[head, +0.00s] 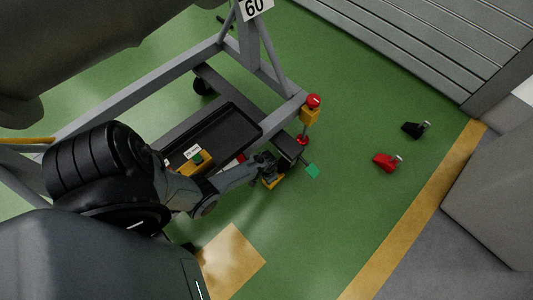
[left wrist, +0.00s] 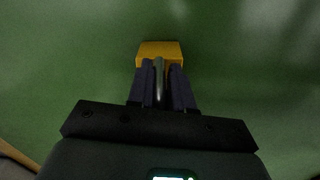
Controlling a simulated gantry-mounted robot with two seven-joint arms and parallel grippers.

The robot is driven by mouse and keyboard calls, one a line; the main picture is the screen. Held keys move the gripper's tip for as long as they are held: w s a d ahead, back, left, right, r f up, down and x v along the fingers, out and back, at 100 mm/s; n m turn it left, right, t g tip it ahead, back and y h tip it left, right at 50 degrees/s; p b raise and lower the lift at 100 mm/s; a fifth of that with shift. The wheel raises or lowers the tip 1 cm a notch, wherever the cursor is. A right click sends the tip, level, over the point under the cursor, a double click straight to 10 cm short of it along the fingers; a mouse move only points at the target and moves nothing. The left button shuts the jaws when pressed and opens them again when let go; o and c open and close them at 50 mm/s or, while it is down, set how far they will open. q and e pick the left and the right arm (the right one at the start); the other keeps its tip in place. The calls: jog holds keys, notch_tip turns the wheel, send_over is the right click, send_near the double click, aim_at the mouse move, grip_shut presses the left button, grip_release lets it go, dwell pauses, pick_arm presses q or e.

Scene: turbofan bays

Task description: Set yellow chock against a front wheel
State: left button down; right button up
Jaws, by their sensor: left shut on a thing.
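My left gripper (head: 268,165) is low over the green floor, just beside the corner of the grey wheeled stand. In the left wrist view, the gripper (left wrist: 162,82) is shut on the upright metal handle of the yellow chock (left wrist: 160,49). The yellow chock also shows in the head view (head: 272,182), partly hidden under the gripper. I cannot tell whether it touches the floor. A dark wheel (head: 203,86) shows under the far part of the stand. No wheel is clearly visible touching the chock. My right gripper is out of view.
A red chock (head: 386,162) and a black chock (head: 415,130) lie on the floor to the right. A black tray (head: 215,135) lies on the stand.

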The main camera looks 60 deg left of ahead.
pick_arm(q)
jog(key=c, duration=0.9)
grip_release()
jog(key=shift+c, duration=0.2)
jog(key=shift+r, duration=0.25)
notch_tip(320, 180, up, 10)
jog(key=p, duration=0.9)
jog(key=shift+d+r, duration=0.1)
